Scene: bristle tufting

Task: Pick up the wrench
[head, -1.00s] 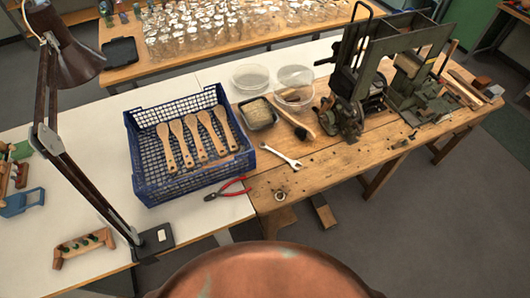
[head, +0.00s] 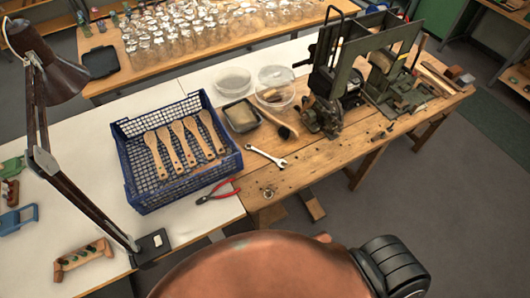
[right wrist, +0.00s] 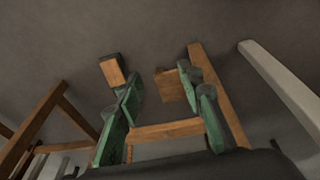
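The wrench (head: 267,157) is a silver open-ended spanner lying flat on the wooden workbench (head: 318,165), near its left end. It lies just right of the blue crate and below a wooden-handled brush (head: 277,124). My right gripper (right wrist: 163,86) shows in the right wrist view. Its green fingers are spread apart with nothing between them. Beyond them are the grey floor and wooden leg-like pieces; the wrench is not in that view. Neither gripper shows in the head view.
A blue crate (head: 134,182) of wooden brush blanks stands on the white table left of the wrench. Red pliers (head: 218,191) lie at the crate's near corner. A metal ring-like part (head: 268,192) sits near the bench edge. A green machine (head: 325,100) stands to the right.

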